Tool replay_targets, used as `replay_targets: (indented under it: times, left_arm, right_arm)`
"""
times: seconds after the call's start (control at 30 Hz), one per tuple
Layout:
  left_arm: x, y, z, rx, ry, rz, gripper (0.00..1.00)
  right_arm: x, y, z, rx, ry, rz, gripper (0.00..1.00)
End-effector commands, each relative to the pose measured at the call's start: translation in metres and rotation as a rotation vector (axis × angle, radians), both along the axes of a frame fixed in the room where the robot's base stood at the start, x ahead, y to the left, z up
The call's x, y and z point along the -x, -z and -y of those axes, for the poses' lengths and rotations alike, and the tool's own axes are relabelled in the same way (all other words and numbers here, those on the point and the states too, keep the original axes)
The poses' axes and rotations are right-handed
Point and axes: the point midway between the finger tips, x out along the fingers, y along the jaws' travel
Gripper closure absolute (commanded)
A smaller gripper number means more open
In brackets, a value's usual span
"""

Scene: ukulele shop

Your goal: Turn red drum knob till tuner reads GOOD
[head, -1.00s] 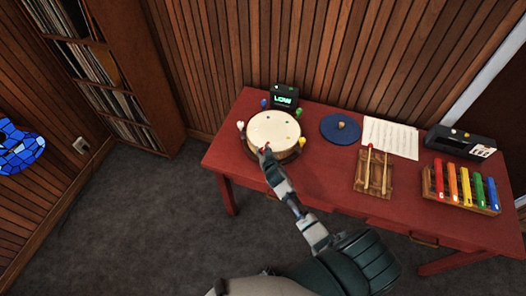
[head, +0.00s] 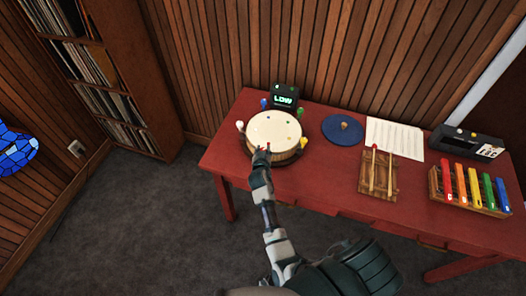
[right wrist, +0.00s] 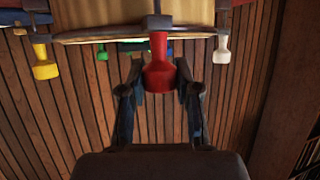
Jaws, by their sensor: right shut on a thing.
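The round drum (head: 275,130) with a cream head stands at the left of the red table, with coloured knobs around its rim. The red knob (right wrist: 159,72) hangs at the drum's near rim in the right wrist view. My right gripper (right wrist: 160,80) is shut on it, one finger on each side. In the head view my right gripper (head: 262,153) hides most of this knob. The tuner (head: 285,96) behind the drum reads LOW in green letters. My left gripper is not in view.
The white knob (right wrist: 221,50) and yellow knob (right wrist: 45,62) flank the red one. On the red table (head: 320,180) lie a blue disc (head: 342,130), sheet music (head: 395,137), mallets on a wooden board (head: 378,175) and a coloured xylophone (head: 468,188).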

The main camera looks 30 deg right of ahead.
Motion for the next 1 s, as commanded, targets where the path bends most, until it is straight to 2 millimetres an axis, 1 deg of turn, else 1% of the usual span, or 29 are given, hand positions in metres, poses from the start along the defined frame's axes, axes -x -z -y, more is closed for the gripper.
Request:
replay_targets:
  times: [0.1,0.13,0.17,0.2,0.47,0.57,0.67,0.9,1.0]
  left_arm:
    - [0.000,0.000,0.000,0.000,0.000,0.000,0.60]
    - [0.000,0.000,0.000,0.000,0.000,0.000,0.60]
    - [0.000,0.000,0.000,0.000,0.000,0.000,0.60]
    - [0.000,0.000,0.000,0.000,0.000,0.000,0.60]
    - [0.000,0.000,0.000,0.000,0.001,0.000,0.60]
    - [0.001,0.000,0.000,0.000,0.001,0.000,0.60]
    - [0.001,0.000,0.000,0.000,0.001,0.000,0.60]
    - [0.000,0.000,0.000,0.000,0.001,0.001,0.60]
    - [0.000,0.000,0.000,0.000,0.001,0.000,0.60]
  right_arm:
    - [-0.001,-0.003,0.000,0.001,-0.001,0.005,1.00]
    - [-0.001,-0.003,0.000,0.001,-0.001,0.005,0.61]
    - [-0.001,-0.003,0.000,0.001,-0.001,0.005,0.53]
    - [-0.001,-0.002,0.000,0.001,-0.001,0.005,0.43]
    - [-0.001,-0.001,0.000,0.001,-0.002,0.003,0.43]
    - [0.002,-0.002,-0.003,0.001,-0.002,0.002,0.43]
    - [0.012,-0.006,-0.010,-0.001,-0.001,0.002,0.43]
    - [0.044,-0.022,-0.032,-0.001,-0.001,0.002,0.43]
    - [0.051,-0.026,-0.037,0.001,-0.002,0.002,0.43]
